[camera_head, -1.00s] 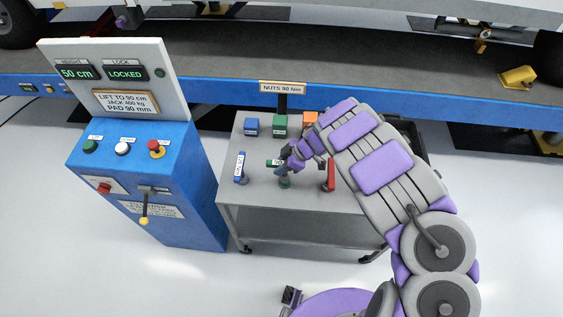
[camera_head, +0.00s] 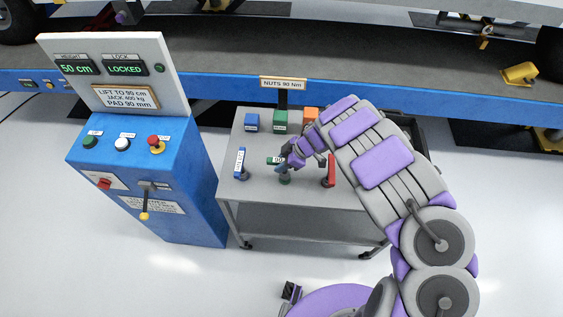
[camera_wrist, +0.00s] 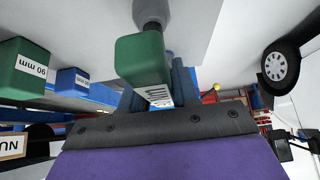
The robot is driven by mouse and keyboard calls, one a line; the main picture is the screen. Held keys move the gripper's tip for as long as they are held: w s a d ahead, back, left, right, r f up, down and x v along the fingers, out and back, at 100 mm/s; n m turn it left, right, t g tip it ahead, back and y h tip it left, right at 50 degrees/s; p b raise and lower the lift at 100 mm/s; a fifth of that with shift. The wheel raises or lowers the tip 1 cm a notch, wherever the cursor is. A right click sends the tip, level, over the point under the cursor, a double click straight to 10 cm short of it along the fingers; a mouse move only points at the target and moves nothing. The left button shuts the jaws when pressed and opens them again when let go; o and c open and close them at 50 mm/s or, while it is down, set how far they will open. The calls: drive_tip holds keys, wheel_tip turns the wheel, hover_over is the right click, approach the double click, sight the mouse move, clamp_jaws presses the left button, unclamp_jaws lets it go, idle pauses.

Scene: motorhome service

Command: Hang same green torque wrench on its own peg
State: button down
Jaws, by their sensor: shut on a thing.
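The green torque wrench (camera_head: 273,160) with a white label is at my gripper (camera_head: 284,166), over the front middle of the grey trolley. In the wrist view the wrench's green body (camera_wrist: 142,60) is close to the lens, and my gripper (camera_wrist: 160,92) is shut on it. A dark round peg base (camera_head: 285,180) stands directly below the gripper in the head view. A grey post (camera_wrist: 150,12) meets the green body's end in the wrist view. My gripper hides much of the wrench, so I cannot tell whether it rests on the peg.
A blue wrench (camera_head: 240,163) stands left and a red wrench (camera_head: 331,170) right on the trolley (camera_head: 262,192). Blue (camera_head: 251,122), green (camera_head: 280,122) and orange (camera_head: 310,115) blocks stand behind, near a "NUTS 90 Nm" sign (camera_head: 283,83). A blue control console (camera_head: 150,190) is left.

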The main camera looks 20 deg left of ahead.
drive_tip(key=shift+d+f, duration=0.15)
drive_tip(key=shift+f, duration=0.3)
idle(0.5)
drive_tip(key=shift+f+b, duration=0.3)
drive_tip(key=shift+b, duration=0.1)
drive_tip(key=shift+f, duration=0.35)
drive_tip(key=c, duration=0.8)
unclamp_jaws()
drive_tip(key=shift+o, duration=0.2)
drive_tip(key=p+v, duration=0.1)
drive_tip(key=v, duration=1.6)
drive_tip(key=shift+w+r, duration=0.1)
drive_tip(key=shift+w, duration=0.15)
